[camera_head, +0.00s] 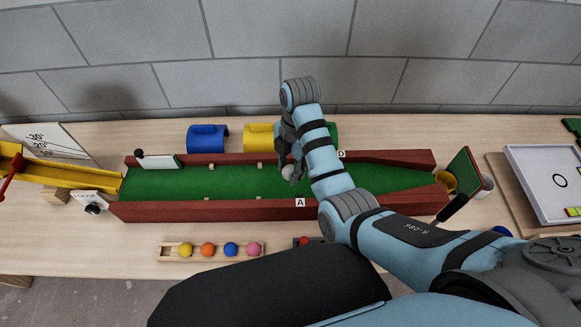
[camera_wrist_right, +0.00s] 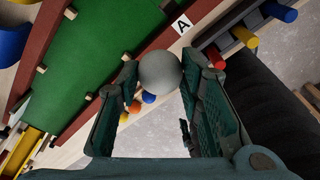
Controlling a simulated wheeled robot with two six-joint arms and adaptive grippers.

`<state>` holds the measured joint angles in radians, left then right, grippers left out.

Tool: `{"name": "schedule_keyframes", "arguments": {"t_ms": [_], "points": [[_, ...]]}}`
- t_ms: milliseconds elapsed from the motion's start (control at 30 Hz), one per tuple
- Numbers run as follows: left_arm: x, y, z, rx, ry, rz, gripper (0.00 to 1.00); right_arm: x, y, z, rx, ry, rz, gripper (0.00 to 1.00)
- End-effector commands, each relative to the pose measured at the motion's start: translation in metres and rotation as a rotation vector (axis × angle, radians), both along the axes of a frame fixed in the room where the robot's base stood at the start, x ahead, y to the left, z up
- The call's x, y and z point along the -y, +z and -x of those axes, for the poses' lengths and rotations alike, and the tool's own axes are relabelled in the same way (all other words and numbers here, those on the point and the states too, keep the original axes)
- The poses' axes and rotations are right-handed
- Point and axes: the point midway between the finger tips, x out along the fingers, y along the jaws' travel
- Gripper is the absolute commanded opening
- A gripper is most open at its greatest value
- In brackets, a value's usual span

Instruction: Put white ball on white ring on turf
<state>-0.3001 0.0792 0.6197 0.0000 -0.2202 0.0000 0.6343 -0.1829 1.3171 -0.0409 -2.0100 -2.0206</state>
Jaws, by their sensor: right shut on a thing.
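The white ball (camera_head: 288,172) is in my right gripper (camera_head: 287,158), over the green turf (camera_head: 225,183) of the red-walled lane. In the right wrist view the ball (camera_wrist_right: 160,72), shaded grey, sits between the two fingertips of my right gripper (camera_wrist_right: 160,68), which is shut on it. The turf (camera_wrist_right: 105,50) shows on the left of that view. I cannot make out a white ring on the turf in either view; the arm and gripper cover part of the lane. My left gripper is not in view.
Red battens (camera_head: 225,213) wall the lane, with small wooden blocks along them. A rack of coloured balls (camera_head: 212,250) lies in front. Blue (camera_head: 207,139) and yellow (camera_head: 259,137) half-tubes stand behind. A yellow chute (camera_head: 55,172) is at the left, a white board (camera_head: 550,180) at the right.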

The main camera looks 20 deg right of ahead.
Motion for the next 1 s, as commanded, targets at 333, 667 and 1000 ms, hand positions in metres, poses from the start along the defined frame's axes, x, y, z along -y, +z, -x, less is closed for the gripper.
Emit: {"name": "schedule_keyframes", "arguments": {"t_ms": [333,667,1000], "points": [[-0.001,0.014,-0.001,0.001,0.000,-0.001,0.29,0.050,0.027,-0.018,0.004,-1.020,0.011,0.07],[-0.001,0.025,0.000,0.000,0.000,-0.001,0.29,0.103,0.058,-0.033,0.005,-2.134,0.016,0.07],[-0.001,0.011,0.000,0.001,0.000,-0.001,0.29,0.114,0.001,-0.032,-0.003,-2.373,0.026,0.07]]}}
